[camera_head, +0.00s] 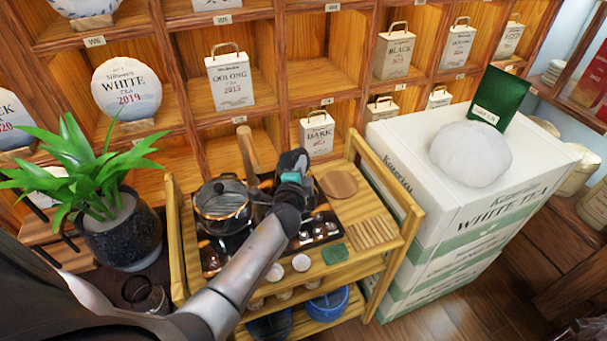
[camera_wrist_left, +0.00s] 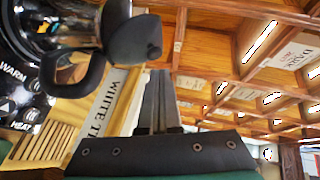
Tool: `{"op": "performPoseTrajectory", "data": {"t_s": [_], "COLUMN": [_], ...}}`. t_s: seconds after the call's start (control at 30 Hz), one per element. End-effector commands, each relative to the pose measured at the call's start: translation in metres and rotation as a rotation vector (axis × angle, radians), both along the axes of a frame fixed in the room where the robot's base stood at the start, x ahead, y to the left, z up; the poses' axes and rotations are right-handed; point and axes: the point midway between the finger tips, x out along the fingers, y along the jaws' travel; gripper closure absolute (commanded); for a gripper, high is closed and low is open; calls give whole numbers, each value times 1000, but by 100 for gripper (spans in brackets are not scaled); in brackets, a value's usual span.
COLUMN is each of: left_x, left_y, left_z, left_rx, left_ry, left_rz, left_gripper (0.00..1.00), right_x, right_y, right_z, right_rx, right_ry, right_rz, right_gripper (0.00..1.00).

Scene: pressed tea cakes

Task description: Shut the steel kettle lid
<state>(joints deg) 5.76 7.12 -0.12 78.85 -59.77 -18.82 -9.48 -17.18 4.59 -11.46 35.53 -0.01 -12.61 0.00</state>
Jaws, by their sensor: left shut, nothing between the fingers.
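A shiny steel kettle (camera_wrist_left: 50,22) with a black handle (camera_wrist_left: 78,78) is at the upper left of the left wrist view, cut off by the frame edge. A dark piece (camera_wrist_left: 134,36) sticks out beside the handle; I cannot tell whether it belongs to the lid. In the head view my left gripper and arm mostly hide the kettle, and the lid's angle cannot be made out. My left gripper (camera_head: 298,157) is shut and empty above the tea cart. Its closed fingers (camera_wrist_left: 157,100) show beside the kettle, with no contact visible.
A dark pot (camera_head: 222,204) with a wooden handle stands left on the wooden cart (camera_head: 408,235). Small white cups (camera_head: 301,262) sit at the cart's front. White tea boxes (camera_head: 430,185) stand right, a potted plant (camera_head: 130,235) left, and shelves behind.

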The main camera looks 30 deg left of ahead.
Motion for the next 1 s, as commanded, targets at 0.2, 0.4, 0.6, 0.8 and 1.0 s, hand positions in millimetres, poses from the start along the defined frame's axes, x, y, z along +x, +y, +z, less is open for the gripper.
{"op": "performPoseTrajectory", "data": {"t_s": [0.2, 0.4, 0.6, 0.8, 1.0], "left_x": [14, 21, 25, 28, 31], "left_y": [14, 27, 33, 40, 45], "left_z": [4, 5, 4, 5, 3], "left_rx": [0, -2, -2, -22, -89], "left_ry": [-2, 0, 0, 15, 51], "left_rz": [1, 1, 1, -1, 0], "left_gripper": [100, 100, 100, 100, 100], "right_x": [-1, -1, -1, -1, 0], "right_y": [0, 0, 0, 0, 0], "right_z": [1, 3, 5, 8, 11], "right_rx": [0, 0, 0, 0, 0], "right_ry": [1, 1, 1, 1, 0], "right_rz": [0, 0, 0, 0, 0], "right_gripper": [50, 50, 50, 50, 50]}}
